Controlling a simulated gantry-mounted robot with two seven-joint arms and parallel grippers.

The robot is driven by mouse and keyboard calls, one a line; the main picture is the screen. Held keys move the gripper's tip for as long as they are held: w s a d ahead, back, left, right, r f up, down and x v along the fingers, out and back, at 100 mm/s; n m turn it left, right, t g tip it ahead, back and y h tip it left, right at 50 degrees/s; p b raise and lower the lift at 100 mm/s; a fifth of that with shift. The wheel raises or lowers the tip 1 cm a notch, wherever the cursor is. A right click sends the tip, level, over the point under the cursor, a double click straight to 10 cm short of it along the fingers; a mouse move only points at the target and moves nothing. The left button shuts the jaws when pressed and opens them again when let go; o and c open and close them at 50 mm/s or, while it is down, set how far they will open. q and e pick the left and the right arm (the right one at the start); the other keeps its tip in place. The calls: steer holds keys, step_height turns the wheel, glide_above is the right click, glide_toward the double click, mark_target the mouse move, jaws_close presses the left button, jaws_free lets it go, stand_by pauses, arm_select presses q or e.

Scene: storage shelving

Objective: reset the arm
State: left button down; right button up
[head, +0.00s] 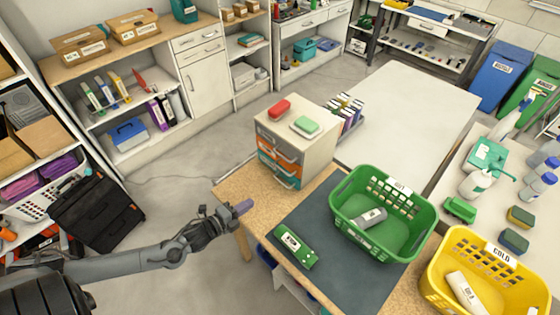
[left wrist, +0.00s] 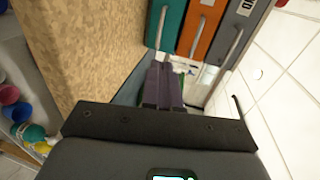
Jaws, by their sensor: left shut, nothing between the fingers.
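My left gripper (head: 240,208) reaches in from the left and is at the left edge of the wooden table (head: 232,184), below and left of the small drawer cabinet (head: 272,140). Its purple fingers are shut together with nothing between them. The closed fingers also show in the left wrist view (left wrist: 163,84), pointing toward the teal, orange and grey drawer fronts (left wrist: 203,28). My right gripper is not in view.
A yellow basket (head: 437,284) labelled COLD holds a white can (head: 465,292). Open floor (head: 185,165) lies left of the table.

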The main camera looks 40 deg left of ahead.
arm_select(q)
steer(key=shift+s+r, duration=0.1)
steer(key=shift+r, duration=0.2)
steer(key=s+d+r+n+g+y+p, duration=0.1)
steer(key=s+d+r+n+g+p, duration=0.25)
steer(key=d+r+n+p, duration=0.9)
steer(key=s+d+r+n+g, duration=0.1)
steer(key=s+d+n+g, duration=0.1)
steer(key=s+d+g, duration=0.1)
steer(key=s+d+r+n+g+b, duration=0.1)
steer(key=s+d+g, duration=0.3)
steer(key=s, duration=0.4)
steer(key=shift+r+n+g, duration=0.35)
steer(key=shift+r+g, duration=0.05)
steer(key=shift+g, duration=0.25)
